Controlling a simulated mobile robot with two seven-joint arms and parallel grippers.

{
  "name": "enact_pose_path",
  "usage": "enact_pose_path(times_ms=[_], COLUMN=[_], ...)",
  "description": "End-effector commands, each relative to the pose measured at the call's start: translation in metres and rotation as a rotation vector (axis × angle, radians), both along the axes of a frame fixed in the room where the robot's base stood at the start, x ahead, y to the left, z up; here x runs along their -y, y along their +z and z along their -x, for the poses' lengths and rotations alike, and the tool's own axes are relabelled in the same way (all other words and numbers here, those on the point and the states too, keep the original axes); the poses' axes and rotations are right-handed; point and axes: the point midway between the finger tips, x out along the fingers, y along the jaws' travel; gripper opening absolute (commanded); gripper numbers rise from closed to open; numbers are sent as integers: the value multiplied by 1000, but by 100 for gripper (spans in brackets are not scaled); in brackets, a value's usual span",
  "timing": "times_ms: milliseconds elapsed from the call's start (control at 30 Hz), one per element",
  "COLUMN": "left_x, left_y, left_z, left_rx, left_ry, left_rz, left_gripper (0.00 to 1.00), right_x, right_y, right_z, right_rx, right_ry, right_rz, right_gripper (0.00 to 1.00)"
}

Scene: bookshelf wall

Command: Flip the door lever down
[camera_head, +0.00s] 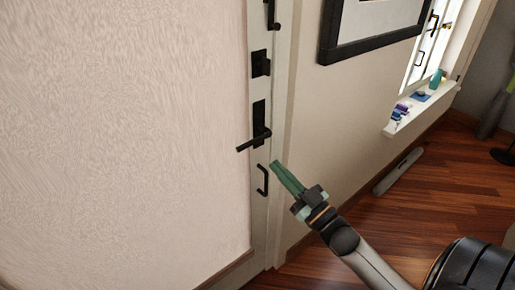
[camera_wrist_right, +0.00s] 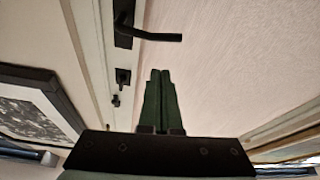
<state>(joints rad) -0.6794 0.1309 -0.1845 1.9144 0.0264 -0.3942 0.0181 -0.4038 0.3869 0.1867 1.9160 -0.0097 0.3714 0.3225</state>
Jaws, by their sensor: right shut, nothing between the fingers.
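The black door lever (camera_head: 254,141) sticks out to the left from its dark plate on the door's edge in the head view. It stands close to level, its free end slightly lower. In the right wrist view the lever (camera_wrist_right: 158,36) shows near the top, ahead of the fingertips. My right gripper (camera_head: 276,165) is shut and empty, with its green fingers side by side. It is below and to the right of the lever, apart from it in the head view. The fingers also show in the right wrist view (camera_wrist_right: 160,75). My left gripper is not in view.
A black pull handle (camera_head: 263,180) is just below the lever, close to my right fingertips. A dark lock plate (camera_head: 260,63) is above. A framed picture (camera_head: 370,25) hangs on the right wall. A windowsill (camera_head: 420,108) with small items juts out further right.

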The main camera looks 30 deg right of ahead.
Motion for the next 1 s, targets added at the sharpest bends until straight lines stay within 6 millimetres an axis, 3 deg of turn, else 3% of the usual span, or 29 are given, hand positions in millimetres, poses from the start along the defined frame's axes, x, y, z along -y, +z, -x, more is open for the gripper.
enact_pose_path(times_ms=[200, 600, 767, 1000], left_x=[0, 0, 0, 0], left_y=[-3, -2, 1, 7], left_z=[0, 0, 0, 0], left_rx=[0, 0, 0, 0], left_ry=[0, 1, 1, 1], left_rz=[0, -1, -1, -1], left_gripper=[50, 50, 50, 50], right_x=[7, 6, 4, -2], right_y=[24, 26, 35, 52], right_z=[0, -4, -20, -60], right_rx=[87, 89, 90, 89], right_ry=[18, 19, 19, 19], right_rz=[13, 12, 13, 13], right_gripper=[0, 0, 0, 0])
